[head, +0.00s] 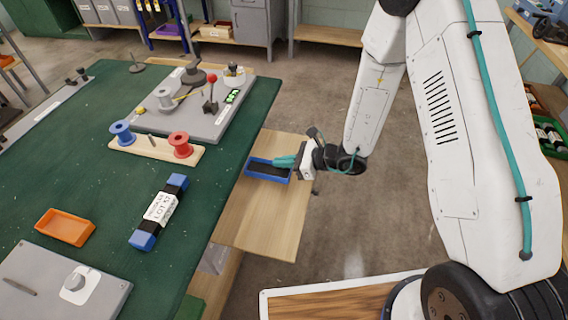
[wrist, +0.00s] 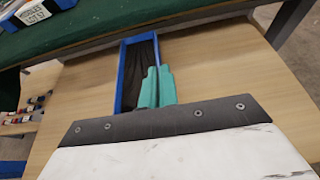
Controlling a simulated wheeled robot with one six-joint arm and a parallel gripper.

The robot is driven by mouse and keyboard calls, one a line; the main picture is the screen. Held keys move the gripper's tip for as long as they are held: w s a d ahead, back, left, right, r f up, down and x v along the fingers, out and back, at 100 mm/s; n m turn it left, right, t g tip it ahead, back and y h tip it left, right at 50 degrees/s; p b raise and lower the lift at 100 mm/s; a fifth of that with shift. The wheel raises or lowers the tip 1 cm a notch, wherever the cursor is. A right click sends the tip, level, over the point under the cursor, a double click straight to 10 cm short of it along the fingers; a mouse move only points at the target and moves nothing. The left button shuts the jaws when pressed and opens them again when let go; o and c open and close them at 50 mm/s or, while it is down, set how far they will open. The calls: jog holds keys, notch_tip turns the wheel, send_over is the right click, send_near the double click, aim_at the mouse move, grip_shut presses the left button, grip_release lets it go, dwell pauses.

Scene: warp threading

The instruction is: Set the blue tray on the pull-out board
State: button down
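The blue tray (head: 257,172) is a shallow open box with a dark inside. It is over the pull-out board (head: 262,217), close to the green table's edge, and looks level. I cannot tell for sure whether its base touches the board. My gripper (head: 285,162) is at the tray's right side, with its teal fingers close together. In the wrist view, the fingers (wrist: 157,86) straddle the right wall of the tray (wrist: 122,75), one inside and one outside. The near end of the tray is hidden behind the gripper body. Bare board (wrist: 230,70) shows to its right.
The green table (head: 200,205) stands left of the board. On it are an orange tray (head: 65,227), a black-and-blue labelled bundle (head: 158,213), a spool holder (head: 155,148) and a grey device (head: 190,120). The board's near part is clear.

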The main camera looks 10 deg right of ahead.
aim_at(282, 169)
jog(key=shift+s+a+f, duration=0.1)
jog(key=shift+s+f, duration=0.1)
jog(key=shift+f, duration=0.4)
jog(key=shift+s+a+f, duration=0.1)
jog(key=shift+s+f, duration=0.05)
jog(key=shift+f, duration=0.45)
jog(key=shift+d+f, duration=0.15)
jog(key=shift+f, duration=0.1)
jog(key=c, duration=1.7)
grip_release()
jog(key=shift+f, duration=0.1)
